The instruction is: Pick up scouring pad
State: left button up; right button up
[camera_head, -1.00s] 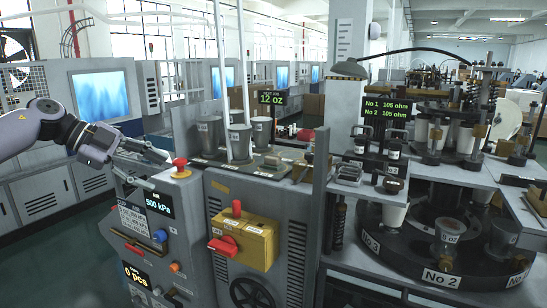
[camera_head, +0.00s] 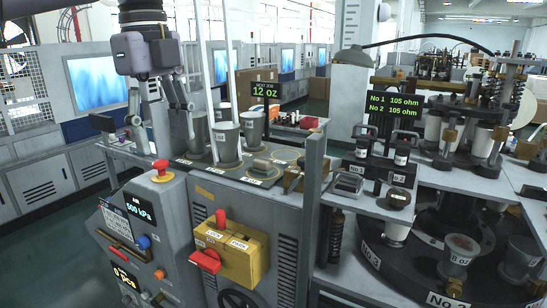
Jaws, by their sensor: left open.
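My left gripper (camera_head: 162,112) hangs from the top left with its fingers pointing down, spread apart with nothing between them. It is above and left of the row of grey cups, over the rear of the control cabinet. I cannot tell for sure which item is the scouring pad. Candidates are a small brownish-grey block (camera_head: 262,165) on a plate right of the cups and a grey mesh-like block (camera_head: 349,183) on the shelf at right. Both are well to the right of the gripper. My right gripper is not in view.
Grey cups (camera_head: 227,143) stand near the gripper, with thin white poles rising among them. A red mushroom button (camera_head: 160,168) sits below the gripper. A post (camera_head: 314,165) separates the cabinet from the rotary machine (camera_head: 450,255).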

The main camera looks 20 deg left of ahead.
aim_at(262, 166)
jog(key=i, duration=1.1)
